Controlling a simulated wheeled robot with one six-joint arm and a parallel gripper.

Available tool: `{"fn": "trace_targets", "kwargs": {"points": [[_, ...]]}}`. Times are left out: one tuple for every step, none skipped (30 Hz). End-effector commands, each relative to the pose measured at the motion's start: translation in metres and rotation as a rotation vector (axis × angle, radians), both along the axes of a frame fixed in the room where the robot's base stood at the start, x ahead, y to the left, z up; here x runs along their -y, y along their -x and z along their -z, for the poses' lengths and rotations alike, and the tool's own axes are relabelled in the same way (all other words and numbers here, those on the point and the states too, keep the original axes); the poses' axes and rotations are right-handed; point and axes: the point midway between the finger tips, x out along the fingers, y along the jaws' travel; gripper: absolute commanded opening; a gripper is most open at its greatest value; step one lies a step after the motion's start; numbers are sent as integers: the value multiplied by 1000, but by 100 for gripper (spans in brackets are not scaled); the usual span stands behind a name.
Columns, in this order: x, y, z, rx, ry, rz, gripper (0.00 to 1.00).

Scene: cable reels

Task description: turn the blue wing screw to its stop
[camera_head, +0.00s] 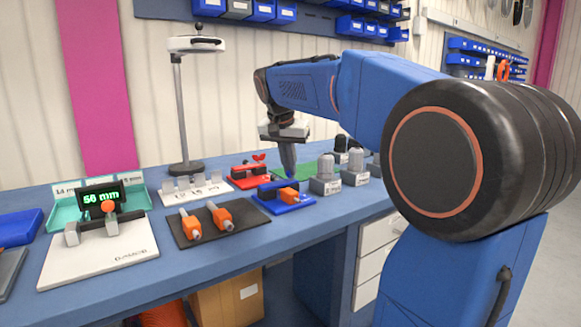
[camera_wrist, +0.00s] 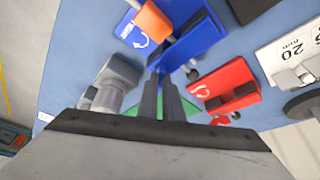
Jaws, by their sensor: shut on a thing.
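The blue fixture (camera_head: 268,203) lies on the workbench, with a dark block and an orange-handled piece (camera_head: 288,195) on it. In the wrist view the blue fixture (camera_wrist: 205,30) is in front of my fingers, with a white curved arrow on its plate. My gripper (camera_head: 290,172) points down at the back of this fixture. In the wrist view my gripper's fingers (camera_wrist: 166,78) are close together at the fixture's block, shut on the blue wing screw. The screw itself is almost wholly hidden by the fingers, so its angle cannot be told.
A red fixture (camera_head: 245,183) with a red wing screw (camera_head: 259,158) stands close to the left. Several grey-based cylinders (camera_head: 325,184) stand close to the right. A green plate (camera_head: 312,164) lies behind. A dark mat (camera_head: 205,237) with two orange-handled tools is at front left.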

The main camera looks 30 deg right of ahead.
Motion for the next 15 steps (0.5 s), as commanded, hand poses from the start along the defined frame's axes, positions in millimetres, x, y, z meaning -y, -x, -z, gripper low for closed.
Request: {"fn": "trace_targets", "kwargs": {"points": [[-1, -1, 0, 0, 2, 42, 0], [-1, -1, 0, -1, 1, 70, 0], [-1, -1, 0, -2, 0, 109, 0], [-1, -2, 0, 0, 1, 137, 0], [-1, -2, 0, -1, 1, 165, 0], [-2, -2, 0, -1, 0, 203, 0], [-2, -3, 0, -1, -1, 230, 0], [-2, -3, 0, -1, 0, 258, 0], [-1, -3, 0, -1, 1, 293, 0], [-1, -3, 0, 0, 0, 318, 0], [-2, -3, 0, -1, 0, 343, 0], [-2, -3, 1, -1, 0, 375, 0], [-2, -4, 0, 0, -1, 397, 0], [-2, -4, 0, -1, 0, 419, 0], [-2, -4, 0, -1, 0, 446, 0]]}}
